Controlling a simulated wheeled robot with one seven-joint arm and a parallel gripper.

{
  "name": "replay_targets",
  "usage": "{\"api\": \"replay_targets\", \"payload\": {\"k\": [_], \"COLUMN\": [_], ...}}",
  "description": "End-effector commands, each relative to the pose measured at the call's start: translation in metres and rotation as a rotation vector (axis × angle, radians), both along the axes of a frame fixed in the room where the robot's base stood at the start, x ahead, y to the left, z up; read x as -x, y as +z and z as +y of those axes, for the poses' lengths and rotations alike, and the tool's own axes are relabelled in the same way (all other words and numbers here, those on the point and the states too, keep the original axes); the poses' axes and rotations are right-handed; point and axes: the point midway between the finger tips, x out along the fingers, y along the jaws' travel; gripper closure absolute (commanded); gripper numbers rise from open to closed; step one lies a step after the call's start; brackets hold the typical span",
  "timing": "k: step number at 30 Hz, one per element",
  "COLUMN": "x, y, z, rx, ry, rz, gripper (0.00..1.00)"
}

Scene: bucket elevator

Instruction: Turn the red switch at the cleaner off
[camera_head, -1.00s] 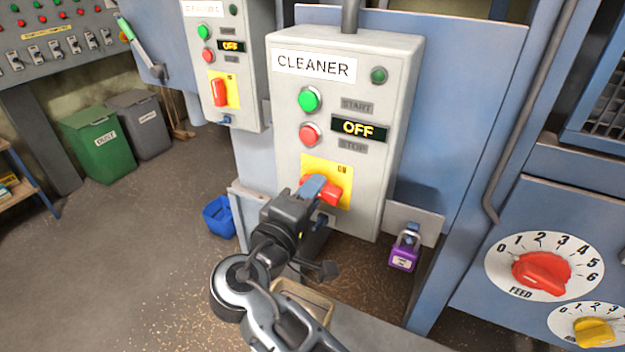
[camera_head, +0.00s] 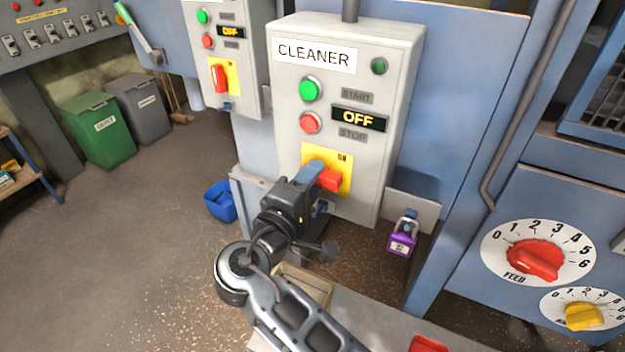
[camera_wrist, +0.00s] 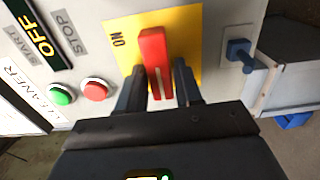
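The cleaner's control box (camera_head: 292,180) is grey, with a lit display (camera_head: 359,118) reading OFF. Its red switch (camera_head: 331,181) has a bar handle on a yellow plate (camera_head: 347,159) marked ON at the top. The handle lies roughly crosswise on the plate, its left part hidden by my gripper in the head view. My gripper (camera_head: 313,170) is at the switch. In the wrist view, the red handle (camera_wrist: 156,65) stands between my two fingers (camera_wrist: 159,82), one close along each side. I cannot tell whether both fingers press on it.
A green start button (camera_head: 310,90) and red stop button (camera_head: 310,123) sit above the switch. A purple padlock (camera_head: 402,236) hangs at the lower right. A second box (camera_head: 246,98) with its own red switch stands to the left. Dials (camera_head: 536,256) are at the far right.

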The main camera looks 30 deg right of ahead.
Motion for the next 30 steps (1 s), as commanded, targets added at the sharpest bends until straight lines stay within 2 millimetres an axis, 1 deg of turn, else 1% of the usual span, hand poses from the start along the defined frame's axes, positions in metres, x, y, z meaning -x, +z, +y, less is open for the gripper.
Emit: {"api": "replay_targets", "payload": {"k": [1, 4, 5, 11, 14, 17, 24, 27, 30], "x": [0.0, 0.0, 0.0, 0.001, 0.003, 0.01, 0.033, 0.04, 0.045], "y": [0.0, 0.0, 0.0, 0.0, -0.001, -0.002, -0.003, -0.002, -0.002], "z": [0.0, 0.0, 0.0, 0.0, 0.004, 0.013, 0.045, 0.055, 0.061], "rx": [0.0, -0.001, -0.001, -0.001, -0.001, -0.001, -0.001, -0.001, -0.001], "ry": [-0.001, -0.001, -0.001, -0.002, -0.001, 0.001, 0.001, 0.001, -0.001], "rz": [0.0, 0.001, 0.001, 0.0, 0.0, 0.0, 0.0, 0.001, 0.0], "gripper": [0.6, 0.51, 0.49, 0.49, 0.49, 0.49, 0.49, 0.49, 0.49]}}
